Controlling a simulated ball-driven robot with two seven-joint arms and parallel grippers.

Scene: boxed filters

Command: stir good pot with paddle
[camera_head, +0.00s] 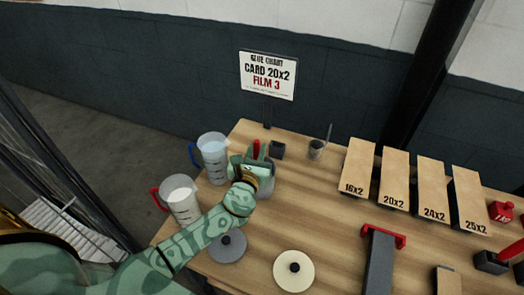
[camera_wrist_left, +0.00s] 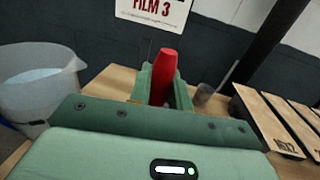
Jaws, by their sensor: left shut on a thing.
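My left gripper (camera_head: 254,158) is shut on the red handle of the paddle (camera_head: 256,149). The red handle (camera_wrist_left: 164,72) stands upright between the fingers in the left wrist view. The paddle's lower part is hidden. A grey pot (camera_head: 267,184) shows partly behind and below my left gripper, on the table. The gripper is over it, and I cannot tell whether the paddle is inside it. A grey lid (camera_head: 227,246) and a cream lid (camera_head: 294,270) lie on the table in front. My right gripper is not in view.
A blue-handled jug (camera_head: 212,158) and a red-handled jug (camera_head: 181,200) stand at the left table edge. A small dark holder (camera_head: 277,150) and a grey cup (camera_head: 316,150) stand behind. Labelled cards (camera_head: 394,178) and a grey bar with a red bracket (camera_head: 379,262) occupy the right. A sign (camera_head: 267,76) reads "CARD 20x2 FILM 3".

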